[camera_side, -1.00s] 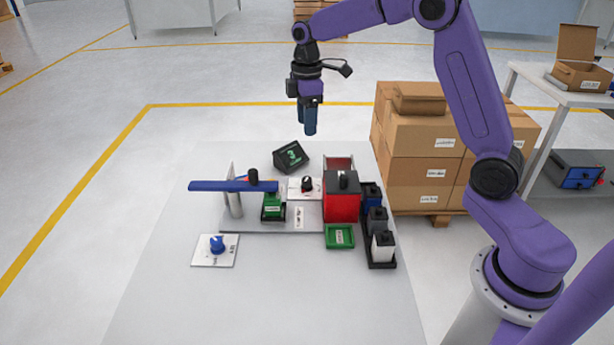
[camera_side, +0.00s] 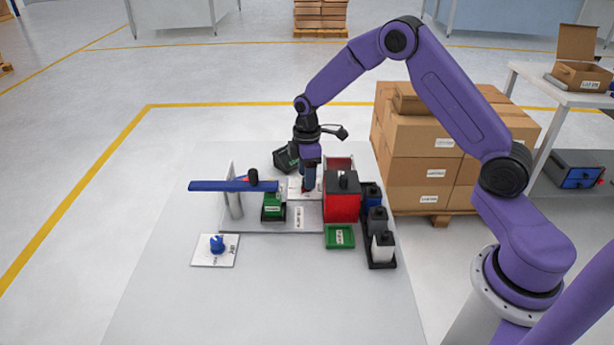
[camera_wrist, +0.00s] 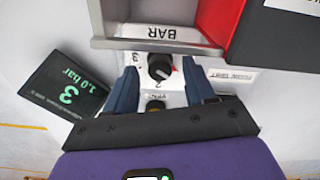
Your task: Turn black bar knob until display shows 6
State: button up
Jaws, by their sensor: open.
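The black bar knob (camera_wrist: 159,67) sits on a white plate marked BAR in the wrist view, with a white pointer line on it. My gripper (camera_wrist: 161,78) is open, with its two blue fingers on either side of the knob and a gap showing on both sides. In the side view my gripper (camera_side: 308,186) points down over the plate and hides the knob. The dark display (camera_wrist: 66,92) shows a green 3 and "1.0 bar", upside down in the wrist view. The display (camera_side: 287,159) is partly behind my gripper in the side view.
A red block (camera_side: 341,200) stands close to the right of my gripper. A blue knob (camera_side: 217,244) sits on a front plate.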

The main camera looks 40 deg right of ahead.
jog(key=shift+f, duration=0.6)
grip_shut()
jog(key=shift+m, duration=0.3)
jog(key=m, duration=1.1)
dwell(0.5)
